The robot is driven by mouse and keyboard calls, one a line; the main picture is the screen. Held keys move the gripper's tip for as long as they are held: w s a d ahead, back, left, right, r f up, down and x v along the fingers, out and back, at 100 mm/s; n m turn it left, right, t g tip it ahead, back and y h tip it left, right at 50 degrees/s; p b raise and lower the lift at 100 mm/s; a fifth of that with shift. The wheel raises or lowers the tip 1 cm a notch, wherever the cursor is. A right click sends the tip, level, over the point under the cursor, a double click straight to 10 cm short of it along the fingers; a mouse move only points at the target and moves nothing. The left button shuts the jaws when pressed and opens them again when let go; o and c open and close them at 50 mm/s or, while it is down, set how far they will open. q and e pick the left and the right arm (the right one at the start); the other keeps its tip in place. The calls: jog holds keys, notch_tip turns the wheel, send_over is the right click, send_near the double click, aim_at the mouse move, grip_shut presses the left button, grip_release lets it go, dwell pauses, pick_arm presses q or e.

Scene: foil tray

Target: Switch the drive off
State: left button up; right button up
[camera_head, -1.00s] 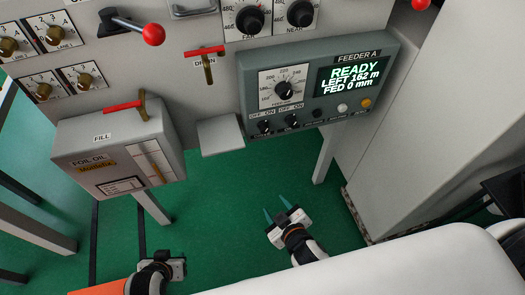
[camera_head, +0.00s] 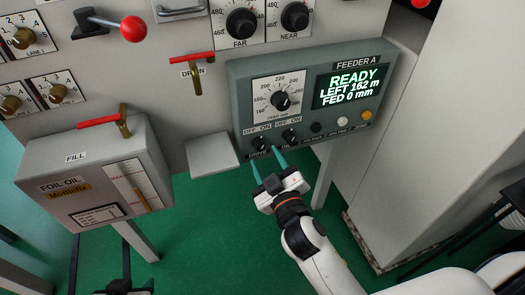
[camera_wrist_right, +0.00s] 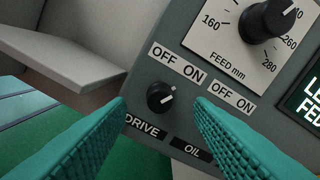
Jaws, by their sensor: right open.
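The black DRIVE knob (camera_head: 259,143) is at the lower left of the grey FEEDER A box (camera_head: 240,85), left of the OIL knob (camera_head: 290,136). In the right wrist view the DRIVE knob (camera_wrist_right: 160,97) has its white mark pointing up and right, toward ON. My right gripper (camera_head: 267,164) is open and empty, just below and in front of the DRIVE knob. Its teal fingers stand on either side of that knob in the wrist view, with no contact visible. The right finger hides the OIL knob there. My left gripper (camera_head: 125,287) is cut off at the bottom edge; its fingers are not visible.
The feeder's lit display (camera_head: 350,88) reads READY, LEFT 162 m, FED 0 mm. A feed dial (camera_head: 280,100) sits above the knobs. A grey ledge (camera_head: 211,152) juts out just left of the box. A foil oil tank (camera_head: 90,180) stands further left.

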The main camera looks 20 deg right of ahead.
aim_at(260, 148)
jog(key=shift+w+a, duration=0.1)
jog(key=shift+w, duration=1.65)
pick_arm(q)
jog(key=shift+w+d+r, duration=0.15)
jog(key=shift+w, duration=0.15)
